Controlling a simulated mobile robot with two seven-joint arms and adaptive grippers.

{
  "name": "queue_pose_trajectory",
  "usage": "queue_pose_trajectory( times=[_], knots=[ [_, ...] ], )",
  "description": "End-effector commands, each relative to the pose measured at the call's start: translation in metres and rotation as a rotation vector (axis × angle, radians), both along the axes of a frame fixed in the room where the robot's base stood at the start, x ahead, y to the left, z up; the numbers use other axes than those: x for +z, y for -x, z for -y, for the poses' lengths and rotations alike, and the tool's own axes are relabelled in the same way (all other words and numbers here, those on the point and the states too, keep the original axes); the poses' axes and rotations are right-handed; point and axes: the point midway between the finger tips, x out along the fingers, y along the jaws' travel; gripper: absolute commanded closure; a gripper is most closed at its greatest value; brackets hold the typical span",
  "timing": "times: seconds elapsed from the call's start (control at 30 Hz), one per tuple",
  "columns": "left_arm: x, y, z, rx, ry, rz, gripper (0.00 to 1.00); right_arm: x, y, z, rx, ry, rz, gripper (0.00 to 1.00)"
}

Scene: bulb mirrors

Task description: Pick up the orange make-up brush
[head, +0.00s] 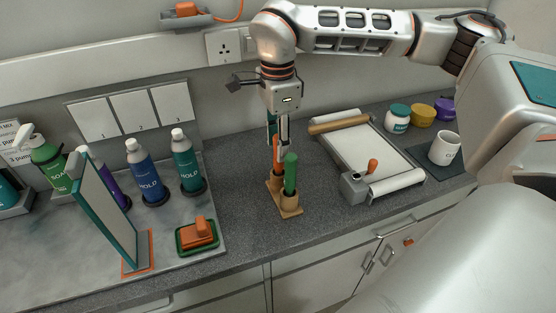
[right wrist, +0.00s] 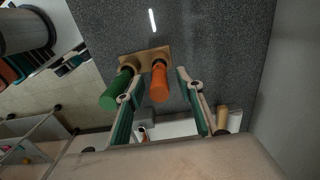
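The orange make-up brush (head: 277,154) stands handle-up in a tan wooden holder (head: 291,212) on the grey counter. A green brush (head: 291,174) stands in the same holder, just right and in front of it. My right gripper (head: 278,140) points down over the holder. In the right wrist view its two fingers are spread, with the orange brush (right wrist: 160,82) between them and visible gaps on both sides. The green brush (right wrist: 116,91) is outside the fingers, close beside the left one. The lower end of the orange brush is hidden in the holder. My left gripper is not in view.
Right of the holder is a white paper-roll tray (head: 370,156) with a grey box. A mug (head: 444,149) and several jars stand beyond.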

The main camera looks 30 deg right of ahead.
Motion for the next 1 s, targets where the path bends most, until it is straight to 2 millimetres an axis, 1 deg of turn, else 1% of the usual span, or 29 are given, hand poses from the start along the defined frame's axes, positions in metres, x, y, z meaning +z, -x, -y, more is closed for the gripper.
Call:
queue_pose_trajectory(
  times=[0.03,0.23,0.33,0.5,0.53,0.57,0.6,0.67,1.0],
  knots=[
    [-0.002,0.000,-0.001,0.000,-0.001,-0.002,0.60,-0.009,0.002,0.000,0.001,0.000,-0.005,0.63],
    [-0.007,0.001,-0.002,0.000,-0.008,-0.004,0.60,-0.038,0.002,0.001,0.001,0.000,-0.004,0.63],
    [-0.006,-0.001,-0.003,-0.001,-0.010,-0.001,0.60,-0.044,0.002,0.001,0.000,0.000,-0.002,0.63],
    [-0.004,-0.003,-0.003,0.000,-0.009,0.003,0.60,-0.043,0.002,0.001,0.000,0.000,0.000,0.63],
    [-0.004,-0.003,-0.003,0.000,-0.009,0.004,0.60,-0.043,0.002,0.001,0.000,0.000,0.000,0.66],
    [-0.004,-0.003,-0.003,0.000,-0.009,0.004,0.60,-0.043,0.002,0.001,0.000,0.000,0.000,0.74],
    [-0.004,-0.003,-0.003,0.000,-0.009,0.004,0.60,-0.043,0.002,0.001,0.000,0.000,0.000,0.84],
    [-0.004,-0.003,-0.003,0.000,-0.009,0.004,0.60,-0.043,0.002,0.001,0.000,0.000,0.000,0.98],
    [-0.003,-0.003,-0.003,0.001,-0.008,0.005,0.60,-0.042,0.002,0.001,0.000,0.000,-0.001,0.98]
  ],
)
